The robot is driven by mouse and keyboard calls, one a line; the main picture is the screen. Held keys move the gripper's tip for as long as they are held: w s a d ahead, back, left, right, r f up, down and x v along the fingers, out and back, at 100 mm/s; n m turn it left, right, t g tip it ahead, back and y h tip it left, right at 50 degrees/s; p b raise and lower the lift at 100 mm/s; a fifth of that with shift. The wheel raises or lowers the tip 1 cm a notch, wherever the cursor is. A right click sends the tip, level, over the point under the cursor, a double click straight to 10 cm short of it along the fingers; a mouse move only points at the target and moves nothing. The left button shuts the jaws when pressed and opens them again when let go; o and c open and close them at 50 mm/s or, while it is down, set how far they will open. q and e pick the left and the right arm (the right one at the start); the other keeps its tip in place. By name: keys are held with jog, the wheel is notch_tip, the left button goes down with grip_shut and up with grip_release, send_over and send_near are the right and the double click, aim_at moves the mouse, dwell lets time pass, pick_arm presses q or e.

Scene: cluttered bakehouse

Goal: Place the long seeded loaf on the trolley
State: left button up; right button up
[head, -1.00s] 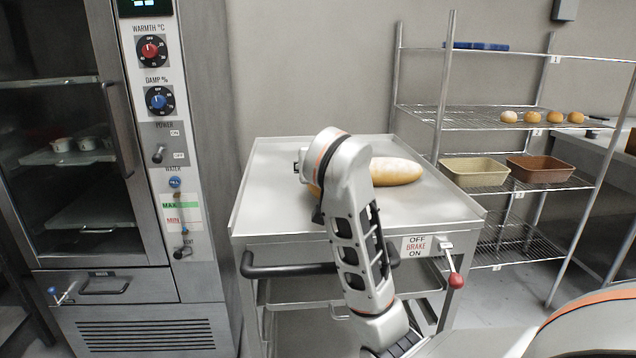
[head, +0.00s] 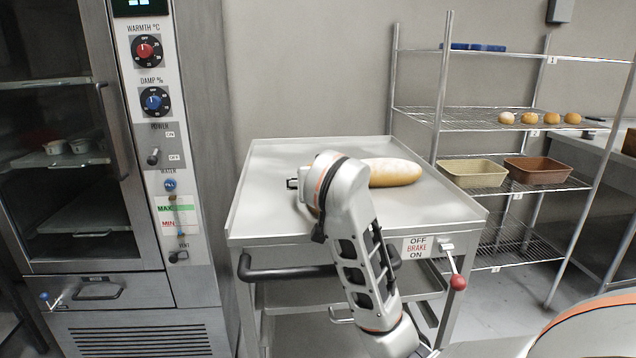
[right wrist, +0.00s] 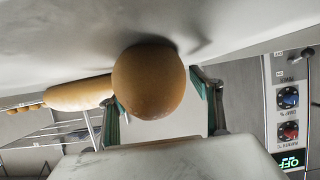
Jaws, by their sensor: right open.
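The trolley (head: 268,190) stands in the middle of the head view. A long golden loaf (head: 396,172) lies on its top, partly behind my right arm; it also shows in the right wrist view (right wrist: 80,94). A second brown bread (right wrist: 149,82), seen end-on in the right wrist view, lies close to my right gripper (right wrist: 158,95). It is mostly hidden by my arm in the head view. The gripper is open, with one finger on each side of this bread. My left gripper is out of view.
A glass-doored cabinet (head: 190,120) with dials stands left of the trolley. A wire rack (head: 470,122) at right holds several rolls (head: 540,118) and two tins (head: 472,173). The trolley has a black handle (head: 285,270) and a red-knobbed brake lever (head: 457,282). Its left top is clear.

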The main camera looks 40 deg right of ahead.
jog(key=shift+s+a+r, duration=0.1)
jog(key=shift+r, duration=0.2)
jog(key=p+v, duration=0.1)
jog(key=v, duration=0.3)
jog(key=shift+s+a+r+p, duration=0.2)
jog(key=shift+s+r+p, duration=0.05)
jog(key=shift+p, duration=0.15)
jog(key=p+v, duration=0.1)
jog(key=v, duration=0.4)
jog(key=shift+s+a, duration=0.2)
jog(key=shift+s, duration=0.1)
jog(key=shift+s+a+r+p, duration=0.15)
jog(key=shift+s+a+p, duration=0.15)
jog(key=shift+s, duration=0.25)
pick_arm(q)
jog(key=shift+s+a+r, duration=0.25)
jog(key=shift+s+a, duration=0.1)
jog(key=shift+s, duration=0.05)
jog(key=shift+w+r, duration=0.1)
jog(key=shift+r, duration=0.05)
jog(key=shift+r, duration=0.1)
